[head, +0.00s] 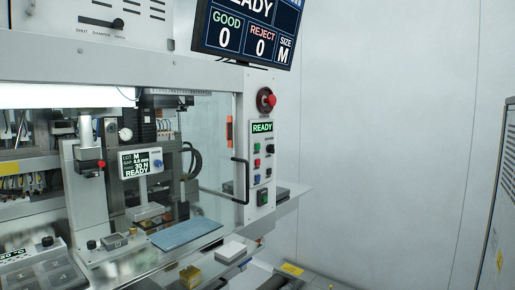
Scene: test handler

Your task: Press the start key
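A narrow control panel (262,165) stands on the right post of the machine, with a small green READY display (262,127) at its top. Below the display is a column of small keys: a green key (257,147), a red key (257,163) and a blue key (256,179). Their labels are too small to read, so I cannot tell for certain which is the start key. A larger green switch (262,197) sits at the panel's bottom. Neither of my grippers shows in the head view.
A red emergency-stop knob (267,100) is above the panel. A black door handle (241,180) projects just left of it. A large monitor (247,32) reading READY hangs above. A blue mat (185,234) lies on the bench. The space before the right wall is open.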

